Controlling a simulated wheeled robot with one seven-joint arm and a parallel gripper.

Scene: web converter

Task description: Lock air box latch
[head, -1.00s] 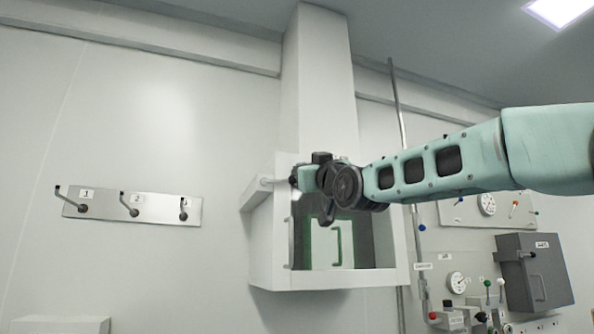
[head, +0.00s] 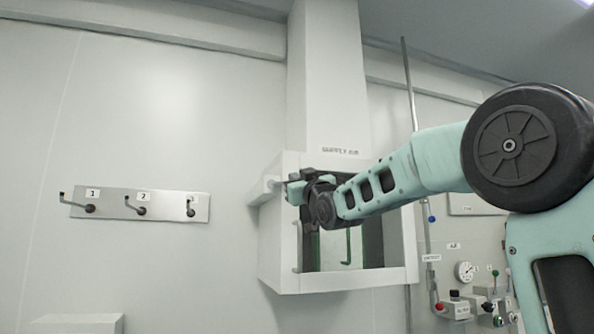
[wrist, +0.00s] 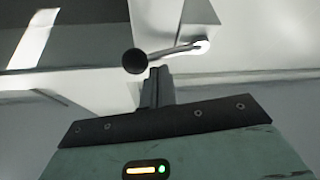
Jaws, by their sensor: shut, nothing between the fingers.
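The white air box (head: 270,245) hangs on the wall under a square duct marked as supply air. Its front opening shows a green-edged panel with a handle, partly hidden by my arm. The latch is a metal lever (wrist: 172,53) with a black ball knob (wrist: 134,61) in the wrist view, its pivot to the right. My gripper (wrist: 157,78) is shut and empty, its tips just below the lever near the knob; I cannot tell whether they touch. In the head view my gripper (head: 290,188) is at the box's upper left front corner.
A plate with three numbered hooks (head: 140,205) is on the wall to the left. A vertical pipe (head: 412,130) runs right of the box. A panel with a gauge (head: 465,271) and coloured knobs is at lower right. The wall between hooks and box is clear.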

